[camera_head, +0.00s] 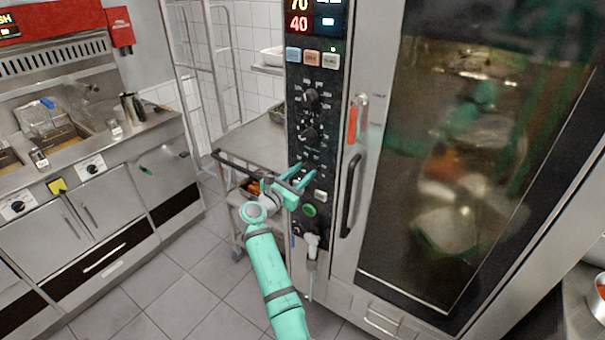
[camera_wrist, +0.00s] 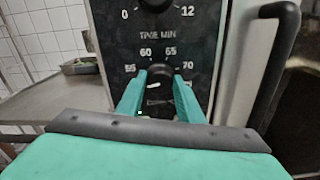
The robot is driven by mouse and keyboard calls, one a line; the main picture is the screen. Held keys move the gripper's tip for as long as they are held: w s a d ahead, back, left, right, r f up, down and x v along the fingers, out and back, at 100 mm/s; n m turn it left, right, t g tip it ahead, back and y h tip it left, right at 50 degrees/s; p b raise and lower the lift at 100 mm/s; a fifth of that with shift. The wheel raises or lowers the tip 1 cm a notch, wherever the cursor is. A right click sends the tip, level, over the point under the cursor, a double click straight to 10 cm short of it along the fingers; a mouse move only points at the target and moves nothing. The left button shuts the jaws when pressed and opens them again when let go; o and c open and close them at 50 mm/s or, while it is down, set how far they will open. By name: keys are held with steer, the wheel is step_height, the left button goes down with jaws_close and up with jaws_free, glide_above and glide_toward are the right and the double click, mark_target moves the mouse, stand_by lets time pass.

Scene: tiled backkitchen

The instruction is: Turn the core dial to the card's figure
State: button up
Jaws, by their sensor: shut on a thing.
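The core dial (camera_wrist: 158,91) is a black knob on the oven's dark control panel (camera_head: 297,130), ringed by the figures 55, 60, 65 and 70 in the wrist view. My teal gripper (camera_head: 305,171) has one finger on each side of this knob and is shut on it; the gripper also shows in the wrist view (camera_wrist: 159,78). A short slanted white mark shows on the knob's face. I cannot tell which figure it points to. The fingers hide parts of the knob's sides. I cannot make out a card with a figure in either view.
A time knob (camera_wrist: 155,4) sits just above the held dial. The oven's door handle (camera_head: 351,196) stands out to the right. A steel trolley (camera_head: 250,140) is close on the left. Fryers (camera_head: 60,150) line the far left, with open tiled floor between.

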steer(key=m, duration=0.4)
steer(key=shift+m, duration=0.3)
steer(key=m, duration=0.3)
steer(key=shift+s+d+m, duration=0.1)
steer(key=shift+m, duration=0.2)
steer(key=m, duration=0.4)
steer(key=shift+d, duration=0.1)
steer(key=shift+d+f+m, duration=0.1)
steer(key=shift+m, duration=1.5)
steer(key=o, duration=1)
steer(key=shift+s+f, duration=0.1)
